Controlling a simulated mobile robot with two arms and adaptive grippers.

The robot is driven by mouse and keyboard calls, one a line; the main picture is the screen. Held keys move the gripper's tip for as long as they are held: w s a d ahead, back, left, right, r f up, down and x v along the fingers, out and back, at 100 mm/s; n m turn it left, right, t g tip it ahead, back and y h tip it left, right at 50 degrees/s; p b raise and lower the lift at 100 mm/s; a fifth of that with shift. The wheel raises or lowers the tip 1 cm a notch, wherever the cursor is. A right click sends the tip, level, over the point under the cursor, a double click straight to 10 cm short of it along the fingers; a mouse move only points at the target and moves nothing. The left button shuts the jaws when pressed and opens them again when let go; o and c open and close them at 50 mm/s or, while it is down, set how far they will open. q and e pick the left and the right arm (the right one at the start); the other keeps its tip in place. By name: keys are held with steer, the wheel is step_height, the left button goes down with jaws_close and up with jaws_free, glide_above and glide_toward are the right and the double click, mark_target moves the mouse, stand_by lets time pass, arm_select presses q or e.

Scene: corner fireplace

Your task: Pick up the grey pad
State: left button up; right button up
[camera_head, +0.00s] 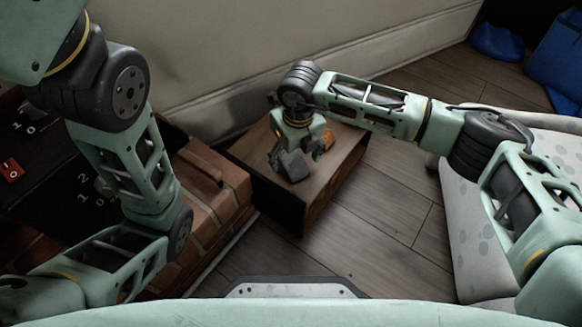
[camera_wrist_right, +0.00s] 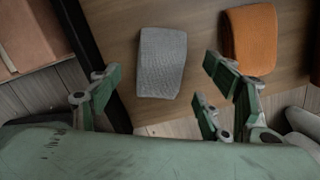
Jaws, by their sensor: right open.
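The grey pad (camera_head: 293,166) lies on top of a low wooden box (camera_head: 335,171). In the right wrist view the grey pad (camera_wrist_right: 162,62) is a textured block lying flat on the wood. My right gripper (camera_head: 299,152) is over the box, pointing down at the pad. In the wrist view its fingers (camera_wrist_right: 158,82) are spread and empty, with the pad ahead of the gap between them. I cannot tell how high the fingertips are above the pad. My left arm shows at the left, but its gripper is out of view.
An orange pad (camera_head: 328,138) lies on the box close to the grey one; the wrist view shows the orange pad (camera_wrist_right: 251,38) near the right fingers. A brick hearth (camera_head: 215,190) adjoins the left. A pale cushioned seat (camera_head: 468,240) stands right. Wooden floor (camera_head: 390,215) between is clear.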

step_height(320, 180, down, 3)
steer(key=shift+w+a+r+b, duration=0.15)
steer(key=shift+r+b, duration=0.05)
steer(key=shift+b, duration=0.4)
steer(key=shift+c, duration=0.3)
steer(key=c, duration=1.1)
steer(key=shift+o, duration=0.2)
steer(key=shift+r, duration=0.15)
